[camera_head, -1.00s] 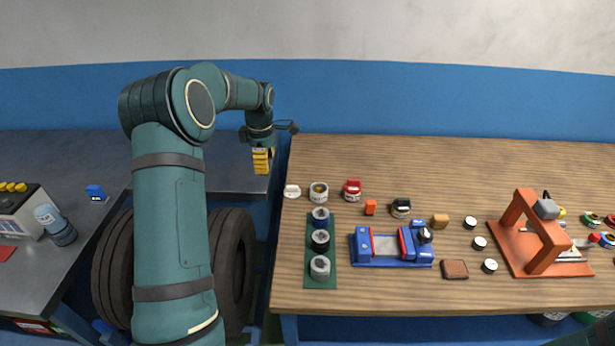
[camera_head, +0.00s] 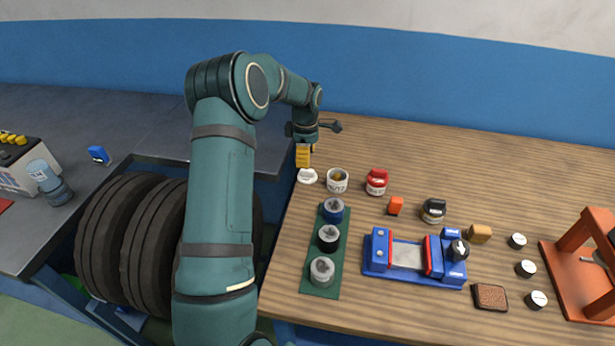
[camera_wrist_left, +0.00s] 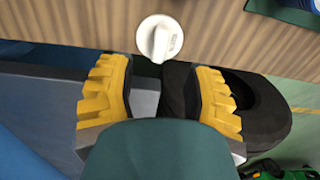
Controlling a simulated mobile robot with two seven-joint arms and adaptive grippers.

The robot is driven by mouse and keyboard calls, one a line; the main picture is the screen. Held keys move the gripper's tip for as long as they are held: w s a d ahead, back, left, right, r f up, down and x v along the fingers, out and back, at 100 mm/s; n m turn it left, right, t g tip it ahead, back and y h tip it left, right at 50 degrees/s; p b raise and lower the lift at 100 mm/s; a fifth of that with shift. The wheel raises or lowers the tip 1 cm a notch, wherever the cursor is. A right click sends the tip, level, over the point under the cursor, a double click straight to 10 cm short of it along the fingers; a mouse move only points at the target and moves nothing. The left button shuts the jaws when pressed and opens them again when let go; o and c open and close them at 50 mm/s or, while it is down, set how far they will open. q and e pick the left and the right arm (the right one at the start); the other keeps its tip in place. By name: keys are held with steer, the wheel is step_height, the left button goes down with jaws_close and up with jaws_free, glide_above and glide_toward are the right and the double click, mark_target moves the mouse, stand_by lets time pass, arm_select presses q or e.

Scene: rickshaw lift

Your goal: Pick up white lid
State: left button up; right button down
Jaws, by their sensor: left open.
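The white lid (camera_head: 307,175) lies flat on the wooden table near its left edge, beside a white jar (camera_head: 338,180). In the left wrist view the lid (camera_wrist_left: 160,38) is a round white disc with a raised grip bar, beyond the fingertips and between their lines. My left gripper (camera_head: 305,157) has yellow fingers and hangs just above and behind the lid in the head view. In the left wrist view its two yellow ribbed fingers (camera_wrist_left: 160,95) are wide apart with nothing between them. My right gripper is not in view.
A green strip (camera_head: 319,284) holds several jars in front. A blue fixture (camera_head: 413,256) sits mid-table. Black tires (camera_head: 135,236) stand left of the table.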

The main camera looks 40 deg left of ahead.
mark_target(307, 171)
arm_select(q)
steer(key=shift+w+d+f+b, duration=0.1)
steer(key=shift+f+b, duration=0.2)
steer(key=shift+f, duration=1.35)
steer(key=shift+w+f+b, duration=0.1)
steer(key=shift+f+b, duration=0.2)
steer(key=shift+f, duration=1.3)
jaws_close()
